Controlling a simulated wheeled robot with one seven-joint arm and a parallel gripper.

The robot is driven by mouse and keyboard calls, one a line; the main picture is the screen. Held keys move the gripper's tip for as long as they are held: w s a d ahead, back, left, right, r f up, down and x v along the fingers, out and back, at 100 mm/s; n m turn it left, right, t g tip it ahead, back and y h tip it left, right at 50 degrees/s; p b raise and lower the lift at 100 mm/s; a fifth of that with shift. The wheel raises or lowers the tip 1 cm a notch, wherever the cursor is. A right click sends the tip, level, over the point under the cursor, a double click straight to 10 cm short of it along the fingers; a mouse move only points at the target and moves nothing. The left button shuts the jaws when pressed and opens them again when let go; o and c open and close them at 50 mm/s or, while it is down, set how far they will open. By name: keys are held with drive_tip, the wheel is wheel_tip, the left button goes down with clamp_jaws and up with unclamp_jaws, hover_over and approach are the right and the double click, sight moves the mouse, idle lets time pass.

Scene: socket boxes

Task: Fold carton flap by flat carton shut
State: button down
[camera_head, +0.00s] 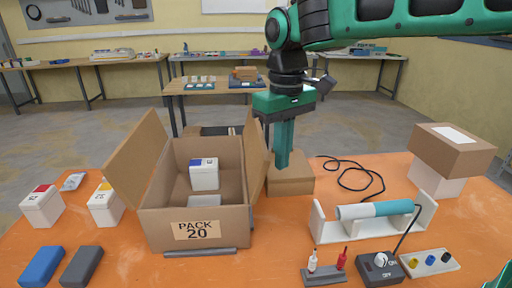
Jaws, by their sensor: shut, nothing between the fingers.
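The open carton (203,215), labelled PACK 20, stands on the orange table left of centre. Its left flap (137,158) leans up and outward. Its right flap (255,162) stands nearly upright, leaning slightly outward. Inside are a white box with a blue label (204,174) and a pale item near the front wall. My gripper (282,164) is shut and empty, pointing down just right of the right flap, in front of or over a smaller brown box (291,181). I cannot tell whether the fingers touch the flap or the small box.
White boxes (42,206) and (105,205) stand at left, with blue and grey blocks (41,266) in front. At right are a white cradle with a cylinder (375,211), a cable, a dial box (381,268) and stacked boxes (451,150).

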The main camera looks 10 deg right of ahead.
drive_tip(key=a, duration=1)
drive_tip(key=shift+r, duration=0.2)
idle(0.5)
wheel_tip(320, 180, up, 9)
idle(0.8)
drive_tip(key=shift+d, duration=0.1)
